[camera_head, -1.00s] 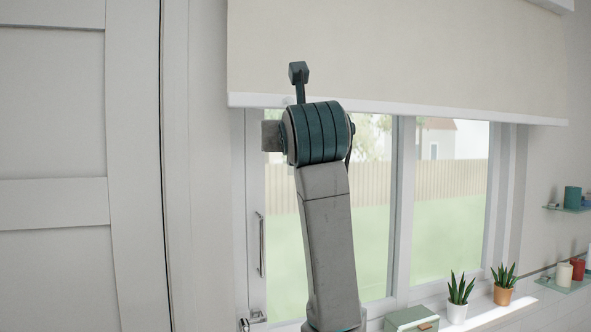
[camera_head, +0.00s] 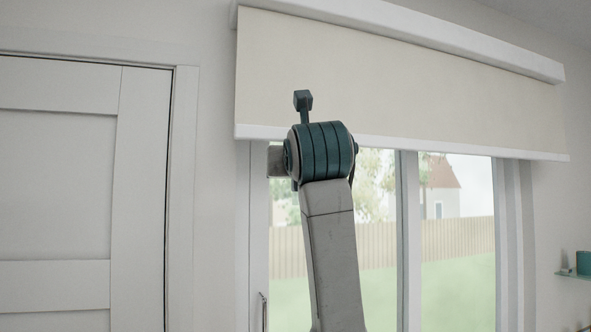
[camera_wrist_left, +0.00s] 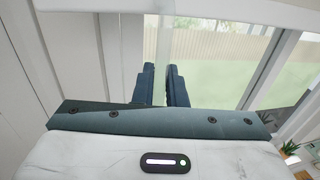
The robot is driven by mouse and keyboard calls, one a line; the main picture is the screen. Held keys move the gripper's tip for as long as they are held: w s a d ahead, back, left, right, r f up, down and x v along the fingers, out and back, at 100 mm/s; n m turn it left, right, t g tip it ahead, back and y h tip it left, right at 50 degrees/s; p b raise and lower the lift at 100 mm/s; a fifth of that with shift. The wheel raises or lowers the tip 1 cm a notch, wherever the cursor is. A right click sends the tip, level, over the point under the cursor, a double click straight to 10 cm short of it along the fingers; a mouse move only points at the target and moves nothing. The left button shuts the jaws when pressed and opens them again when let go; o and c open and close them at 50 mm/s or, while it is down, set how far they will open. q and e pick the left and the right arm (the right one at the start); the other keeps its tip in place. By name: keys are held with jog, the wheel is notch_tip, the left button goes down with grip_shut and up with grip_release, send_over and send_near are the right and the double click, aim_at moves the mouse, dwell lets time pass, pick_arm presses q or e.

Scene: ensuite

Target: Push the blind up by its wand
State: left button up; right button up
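The cream blind (camera_head: 400,85) hangs partly lowered over the window, with a white bottom bar (camera_head: 450,149). The bar also crosses the top of the left wrist view (camera_wrist_left: 200,8), beyond the fingertips. My left arm rises through the middle of the head view, its teal wrist at the bar's height. My right gripper is not in view.
A white panelled door (camera_head: 60,190) stands on the left. The sliding window (camera_head: 455,240) shows a fence and grass outside. A glass shelf (camera_head: 572,275) with small items is at the right edge. A potted plant (camera_wrist_left: 289,148) shows low right in the wrist view.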

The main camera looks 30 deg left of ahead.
pick_arm(q)
jog(key=o, duration=0.3)
jog(key=shift+o, duration=0.2)
jog(key=b+v, duration=0.5)
jog(key=v, duration=0.5)
jog(key=shift+s+d+b, duration=0.3)
jog(key=shift+b, duration=0.1)
